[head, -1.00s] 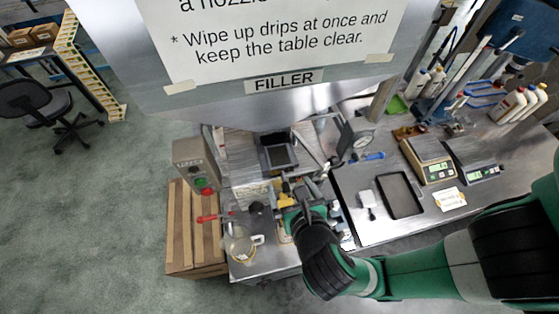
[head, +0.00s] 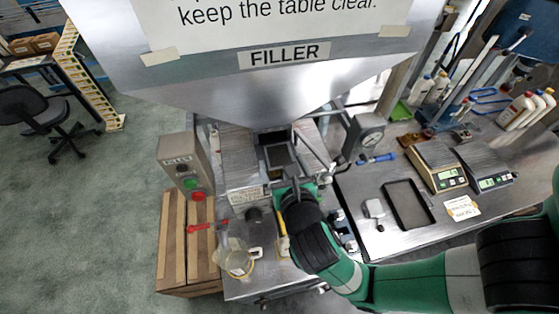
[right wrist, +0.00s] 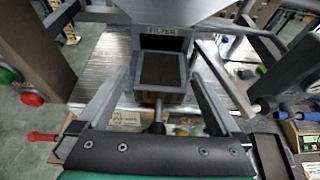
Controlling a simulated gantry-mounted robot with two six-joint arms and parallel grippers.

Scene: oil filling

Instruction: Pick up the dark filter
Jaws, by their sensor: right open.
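The dark filter (right wrist: 160,69) is a flat dark square panel in a grey slot frame marked "FILTER" in the right wrist view. In the head view it shows as a dark square (head: 279,155) below the filler hopper. My right gripper (right wrist: 159,78) is open, its two fingers spread to either side of the filter's frame, with nothing held between them. In the head view my right gripper (head: 296,184) is just in front of the filter, partly hidden by its own wrist. A dark handle-like post (right wrist: 158,112) stands below the filter between the fingers. My left gripper is not in view.
The hopper (head: 270,90) hangs above the filter. A control box (head: 183,165) with green and red buttons stands left. A clear jug (head: 236,260) is at the front left. A gauge (head: 369,133), a dark tray (head: 408,204) and scales (head: 437,166) are to the right.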

